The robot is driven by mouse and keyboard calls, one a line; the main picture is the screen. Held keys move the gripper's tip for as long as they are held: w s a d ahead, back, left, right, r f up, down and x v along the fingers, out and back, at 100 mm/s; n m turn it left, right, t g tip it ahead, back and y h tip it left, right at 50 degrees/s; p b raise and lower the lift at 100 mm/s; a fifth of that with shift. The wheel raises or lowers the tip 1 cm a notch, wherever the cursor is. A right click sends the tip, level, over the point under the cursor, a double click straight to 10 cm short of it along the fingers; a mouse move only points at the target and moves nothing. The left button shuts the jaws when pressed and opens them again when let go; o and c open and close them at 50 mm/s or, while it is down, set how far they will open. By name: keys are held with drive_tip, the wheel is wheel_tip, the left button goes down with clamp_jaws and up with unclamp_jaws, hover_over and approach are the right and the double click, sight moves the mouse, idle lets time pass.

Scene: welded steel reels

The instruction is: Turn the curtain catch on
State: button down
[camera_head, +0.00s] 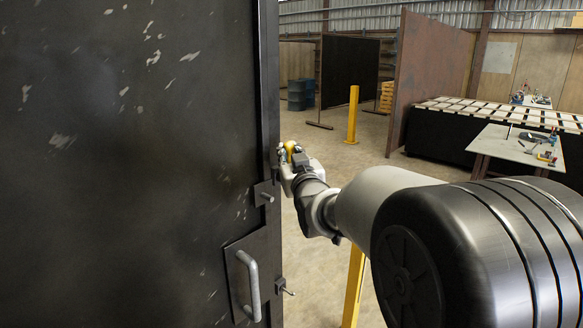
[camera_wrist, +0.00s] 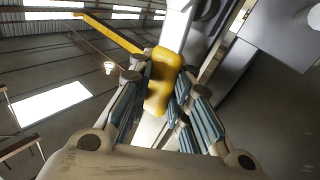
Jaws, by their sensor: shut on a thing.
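A yellow grip, which I take to be the curtain catch (camera_wrist: 162,78), sits on a pale metal bar in the wrist view. My gripper (camera_wrist: 158,98) is shut on it, with the blue-padded fingers on both sides of the yellow piece. In the head view my gripper (camera_head: 287,155) is at the right edge of a dark panel (camera_head: 130,120). A small bit of yellow shows there among the fingers. The fingers hide most of the catch, and I cannot tell which position it is in.
The dark panel fills the left side, with a grey handle (camera_head: 249,285) and a small bolt (camera_head: 265,195) below my gripper. A yellow post (camera_head: 352,115) stands behind. A worktable with tools (camera_head: 500,147) is at right. Open floor lies between.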

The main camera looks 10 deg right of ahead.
drive_tip(key=shift+s+a+f+n+t+b, duration=0.15)
drive_tip(key=shift+a+f+n+t+b, duration=0.2)
drive_tip(key=shift+b, duration=0.75)
drive_tip(key=shift+s+r+n+b, duration=0.1)
drive_tip(key=shift+n+b, duration=0.25)
drive_tip(key=shift+b, duration=0.2)
drive_tip(key=c, duration=1.5)
unclamp_jaws()
drive_tip(key=shift+r, duration=0.15)
drive_tip(key=shift+o, duration=0.2)
drive_tip(key=shift+r+p, duration=0.15)
drive_tip(key=shift+p, duration=0.4)
